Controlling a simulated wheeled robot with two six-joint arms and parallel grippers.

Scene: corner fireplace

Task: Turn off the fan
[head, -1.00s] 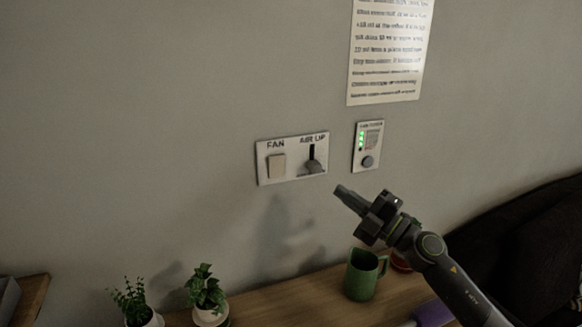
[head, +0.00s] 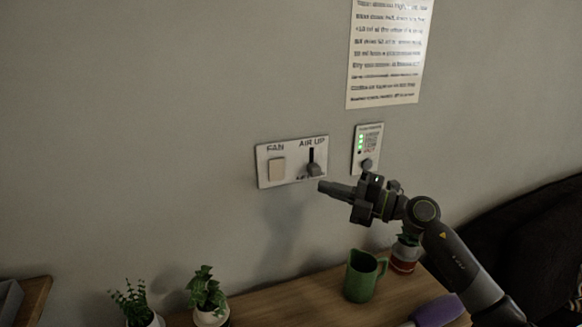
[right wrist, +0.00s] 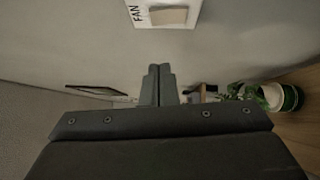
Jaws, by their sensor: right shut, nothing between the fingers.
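A white wall plate (head: 292,180) carries a pale rocker switch (head: 277,169) under the word FAN and a dark lever (head: 313,165) under the words AIR UP. My right gripper (head: 322,187) is shut and empty, its tips near the plate's lower right corner, below the lever. In the head view I cannot tell whether it touches the plate. In the right wrist view the shut fingertips (right wrist: 159,70) point along the wall, and the fan switch (right wrist: 168,16) shows at the top, apart from them. My left gripper is not in view.
A control panel (head: 367,150) with green lights and a knob is right of the plate, under a printed sheet (head: 390,55). Below, a wooden shelf (head: 290,303) holds a green mug (head: 362,277), potted plants (head: 208,292) and a purple object (head: 437,311). The wall left is clear.

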